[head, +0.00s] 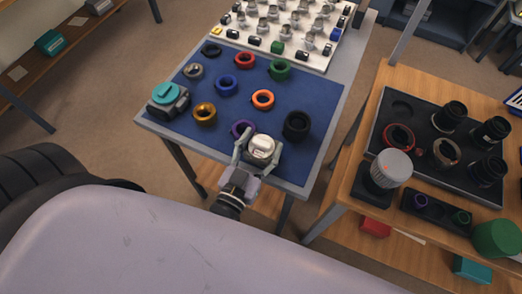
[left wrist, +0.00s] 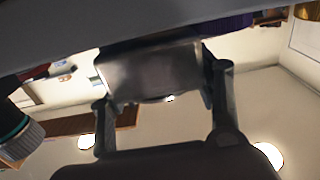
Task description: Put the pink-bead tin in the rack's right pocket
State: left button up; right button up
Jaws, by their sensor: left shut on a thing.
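My left gripper (head: 259,150) is over the near edge of the blue mat, its two fingers on either side of a round silver tin with a pale top (head: 261,146). In the left wrist view the fingers (left wrist: 160,95) are shut on the tin's metal wall (left wrist: 152,72). No pink bead can be made out on it. My right gripper is out of view.
The blue mat (head: 331,95) holds several coloured rings, including a purple ring (head: 243,129) and a black ring (head: 296,125) near the tin. A grey-topped cylinder (head: 389,168) stands left of the rack, a dark lens tray (head: 381,121) behind it. A gap separates the tables.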

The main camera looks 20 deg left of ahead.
pick_arm(q)
jog(key=shift+f, duration=0.15)
jog(key=shift+f, duration=0.15)
jog(key=o, duration=1.2)
jog(key=shift+c, duration=0.2)
jog(key=s+b, duration=0.1)
jog(key=s, duration=1.1)
jog(key=shift+a, duration=0.2)
